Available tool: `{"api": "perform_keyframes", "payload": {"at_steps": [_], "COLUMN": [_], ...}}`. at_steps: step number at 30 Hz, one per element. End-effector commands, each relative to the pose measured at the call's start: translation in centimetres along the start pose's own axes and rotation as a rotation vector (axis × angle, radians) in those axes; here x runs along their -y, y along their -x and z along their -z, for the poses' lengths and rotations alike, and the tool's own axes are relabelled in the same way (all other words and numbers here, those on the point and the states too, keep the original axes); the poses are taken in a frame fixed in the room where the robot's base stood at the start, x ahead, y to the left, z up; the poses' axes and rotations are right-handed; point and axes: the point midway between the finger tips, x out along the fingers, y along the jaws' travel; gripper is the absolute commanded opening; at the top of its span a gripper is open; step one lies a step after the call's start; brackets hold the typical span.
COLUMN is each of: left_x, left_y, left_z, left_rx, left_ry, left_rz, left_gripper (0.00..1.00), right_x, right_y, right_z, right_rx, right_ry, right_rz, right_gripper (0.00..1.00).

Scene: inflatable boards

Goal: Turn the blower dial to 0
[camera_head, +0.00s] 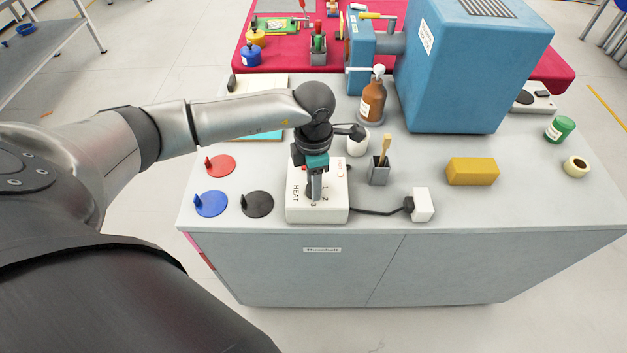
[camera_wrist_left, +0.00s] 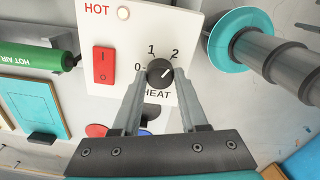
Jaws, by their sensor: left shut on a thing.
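The blower dial (camera_wrist_left: 160,72) is a small black knob with a pale pointer mark on a white HEAT box (camera_wrist_left: 188,100). Its mark points up and right, roughly toward the 2; the 0 is printed to the dial's left. In the head view the white box (camera_head: 317,216) sits near the bench's front edge. My left gripper (camera_head: 316,190) comes down over it and hides the dial there. In the left wrist view the fingers of my left gripper (camera_wrist_left: 161,78) are shut on the dial, one on each side. My right gripper is not in view.
A red switch (camera_wrist_left: 103,65) sits beside the dial. A cable runs right to a white block (camera_head: 422,204). A grey cup with a brush (camera_head: 380,174) and a brown bottle (camera_head: 373,100) stand behind. Red, blue and black discs (camera_head: 257,204) lie left.

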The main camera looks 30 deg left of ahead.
Motion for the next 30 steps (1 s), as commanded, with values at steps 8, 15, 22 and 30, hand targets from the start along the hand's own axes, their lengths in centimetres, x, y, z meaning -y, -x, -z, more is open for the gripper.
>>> {"api": "perform_keyframes", "payload": {"at_steps": [8,15,22,30], "left_x": [0.0,0.0,-0.01,-0.05], "left_y": [0.04,0.06,0.1,0.17], "left_z": [-0.02,-0.02,-0.03,-0.06], "left_rx": [0.0,0.001,0.001,0.002], "left_ry": [0.0,0.014,0.107,0.328], "left_rz": [0.0,0.0,0.0,-0.001], "left_gripper": [0.0,0.0,0.0,0.0], "right_x": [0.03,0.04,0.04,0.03], "right_y": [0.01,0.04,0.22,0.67], "right_z": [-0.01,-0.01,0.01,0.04], "right_rx": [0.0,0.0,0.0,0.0], "right_ry": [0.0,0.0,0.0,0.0], "right_rz": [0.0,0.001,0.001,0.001], "right_gripper": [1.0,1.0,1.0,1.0]}}
